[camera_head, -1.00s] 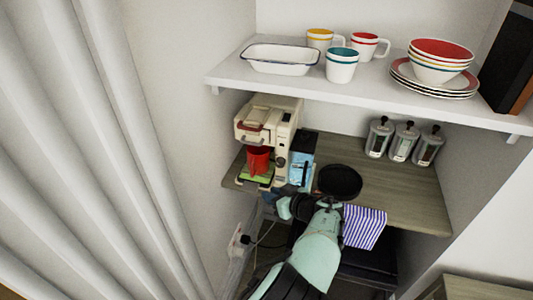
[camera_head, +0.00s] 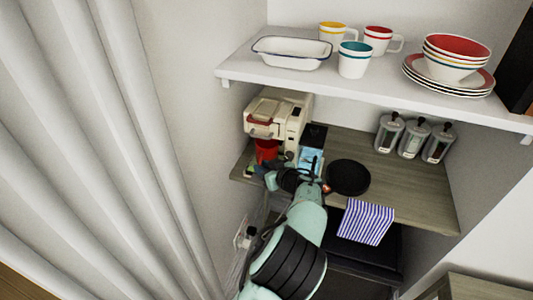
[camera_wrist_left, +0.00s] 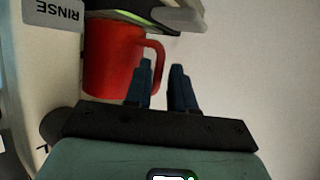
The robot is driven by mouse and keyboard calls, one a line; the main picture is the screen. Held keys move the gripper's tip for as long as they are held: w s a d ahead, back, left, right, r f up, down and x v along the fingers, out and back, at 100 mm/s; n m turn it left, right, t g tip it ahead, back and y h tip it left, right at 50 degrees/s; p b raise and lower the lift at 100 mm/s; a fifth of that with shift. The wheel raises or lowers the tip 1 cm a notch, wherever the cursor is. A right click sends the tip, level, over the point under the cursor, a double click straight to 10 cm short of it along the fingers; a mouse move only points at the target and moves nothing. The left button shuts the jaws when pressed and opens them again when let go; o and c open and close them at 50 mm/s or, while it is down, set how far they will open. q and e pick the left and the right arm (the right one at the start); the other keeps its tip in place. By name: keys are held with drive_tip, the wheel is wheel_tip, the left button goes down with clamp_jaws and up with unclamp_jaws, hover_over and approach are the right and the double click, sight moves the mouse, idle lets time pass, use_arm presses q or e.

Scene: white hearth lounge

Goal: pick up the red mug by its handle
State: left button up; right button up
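The red mug (camera_head: 266,150) stands under the spout of the cream coffee machine (camera_head: 272,112), partly hidden by my left gripper (camera_head: 266,176) in the head view. In the left wrist view the red mug (camera_wrist_left: 110,60) has its handle (camera_wrist_left: 157,52) facing right. My left gripper (camera_wrist_left: 161,68) is open there, with its two dark fingers pointing at the handle. The handle's outer side lies between the fingertips in the picture; I cannot tell whether they touch it. My right gripper is out of view.
A blue-and-black box (camera_head: 312,150) stands close right of the machine. A black round plate (camera_head: 348,177) and a striped cloth (camera_head: 366,221) lie further right on the wooden counter (camera_head: 400,190). The white shelf (camera_head: 380,83) with crockery hangs above.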

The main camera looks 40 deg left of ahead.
use_arm(q)
drive_tip(key=x, duration=0.2)
drive_tip(key=shift+w+a+f, duration=0.1)
drive_tip(key=shift+w+a, duration=0.1)
drive_tip(key=shift+a, duration=0.1)
clamp_jaws()
